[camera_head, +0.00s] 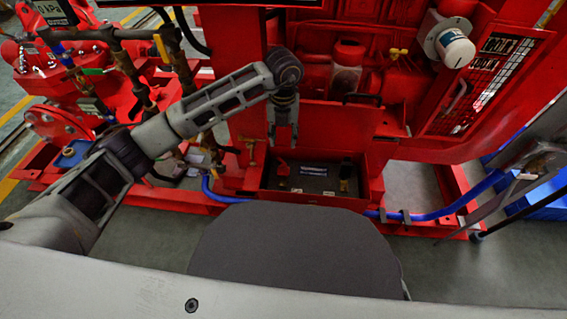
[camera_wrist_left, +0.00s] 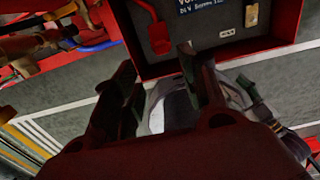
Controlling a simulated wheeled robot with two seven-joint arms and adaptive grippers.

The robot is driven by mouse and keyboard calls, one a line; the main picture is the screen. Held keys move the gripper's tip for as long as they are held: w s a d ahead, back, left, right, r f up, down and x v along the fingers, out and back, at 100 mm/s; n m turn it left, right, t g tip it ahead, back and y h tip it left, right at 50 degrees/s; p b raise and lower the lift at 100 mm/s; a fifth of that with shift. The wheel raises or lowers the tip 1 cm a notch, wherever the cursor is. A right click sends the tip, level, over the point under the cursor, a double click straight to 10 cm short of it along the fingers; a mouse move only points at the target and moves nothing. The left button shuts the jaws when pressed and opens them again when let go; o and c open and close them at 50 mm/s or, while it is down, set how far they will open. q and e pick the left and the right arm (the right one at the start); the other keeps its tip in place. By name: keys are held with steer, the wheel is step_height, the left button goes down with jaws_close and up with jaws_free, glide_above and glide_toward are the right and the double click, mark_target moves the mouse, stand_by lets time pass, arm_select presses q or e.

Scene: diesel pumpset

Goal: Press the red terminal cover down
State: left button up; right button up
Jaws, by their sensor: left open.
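The red terminal cover (camera_head: 282,169) is on the left part of the dark battery (camera_head: 315,184), inside an open red box. In the left wrist view the red terminal cover (camera_wrist_left: 159,38) shows near the top, with a red lead running up from it. I cannot tell whether it is fully seated. My left gripper (camera_head: 283,143) hangs fingers down above the box, over the cover's side. In the left wrist view its two dark fingers (camera_wrist_left: 157,62) are apart with nothing between them. A gap seems to remain between fingers and cover. My right gripper is not in view.
The red box's walls (camera_head: 372,182) surround the battery closely. A second terminal (camera_head: 346,172) stands at the battery's right. A blue hose (camera_head: 425,217) runs along the red base frame. Red pump and pipes (camera_head: 115,60) stand at the left. A mesh guard (camera_head: 485,80) is at the right.

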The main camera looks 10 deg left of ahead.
mark_target(283, 167)
arm_select(q)
steer(key=shift+f, duration=0.1)
steer(key=shift+f+b, duration=2.55)
steer(key=shift+f, duration=4.25)
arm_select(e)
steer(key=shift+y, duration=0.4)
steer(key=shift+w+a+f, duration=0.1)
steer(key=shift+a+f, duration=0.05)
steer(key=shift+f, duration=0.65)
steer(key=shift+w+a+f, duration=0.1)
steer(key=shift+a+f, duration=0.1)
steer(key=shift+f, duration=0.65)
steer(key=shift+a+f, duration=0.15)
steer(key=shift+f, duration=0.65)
arm_select(q)
jaws_close()
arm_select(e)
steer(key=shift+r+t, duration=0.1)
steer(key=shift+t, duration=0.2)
